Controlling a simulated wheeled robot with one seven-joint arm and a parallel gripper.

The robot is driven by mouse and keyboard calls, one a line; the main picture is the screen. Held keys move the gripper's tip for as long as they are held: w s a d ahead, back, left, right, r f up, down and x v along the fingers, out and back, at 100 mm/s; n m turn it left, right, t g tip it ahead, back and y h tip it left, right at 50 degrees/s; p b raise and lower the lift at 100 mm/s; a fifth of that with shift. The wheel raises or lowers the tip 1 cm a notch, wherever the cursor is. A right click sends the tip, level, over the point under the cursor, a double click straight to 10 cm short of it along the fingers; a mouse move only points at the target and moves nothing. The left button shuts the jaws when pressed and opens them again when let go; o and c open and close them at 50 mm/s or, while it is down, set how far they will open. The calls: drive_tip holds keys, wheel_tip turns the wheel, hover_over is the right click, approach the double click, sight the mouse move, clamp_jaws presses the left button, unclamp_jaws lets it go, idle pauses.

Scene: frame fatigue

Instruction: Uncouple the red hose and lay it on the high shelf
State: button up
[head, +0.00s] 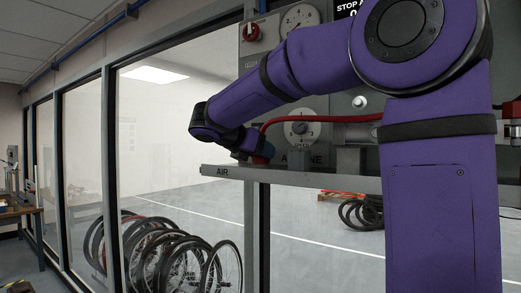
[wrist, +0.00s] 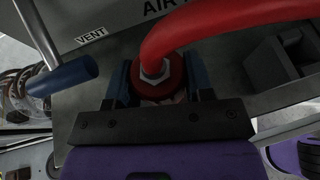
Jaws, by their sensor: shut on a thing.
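The red hose (head: 330,118) runs across the front of the grey machine to a fitting by my gripper (head: 262,152). In the wrist view the hose (wrist: 225,22) curves down from the upper right to a red collar with a pale hex nut (wrist: 157,70). My gripper (wrist: 160,88) has its two dark blue fingers on either side of that collar and is shut on it. The hose end still sits at the fitting; whether it is locked there is hidden. I cannot pick out the high shelf.
A grey ledge marked AIR (head: 300,176) lies under the hose. A blue-handled lever (wrist: 62,75) stands left of my gripper near a VENT label (wrist: 90,36). A grey block (wrist: 278,65) stands to the right. Bicycle wheels (head: 180,262) stand behind glass.

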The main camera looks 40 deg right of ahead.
drive_tip(key=shift+f, duration=0.65)
idle(0.5)
drive_tip(key=o, duration=1.1)
drive_tip(key=v, duration=1)
drive_tip(key=shift+a+r, duration=0.1)
drive_tip(key=shift+a, duration=0.3)
drive_tip(key=shift+r, duration=0.1)
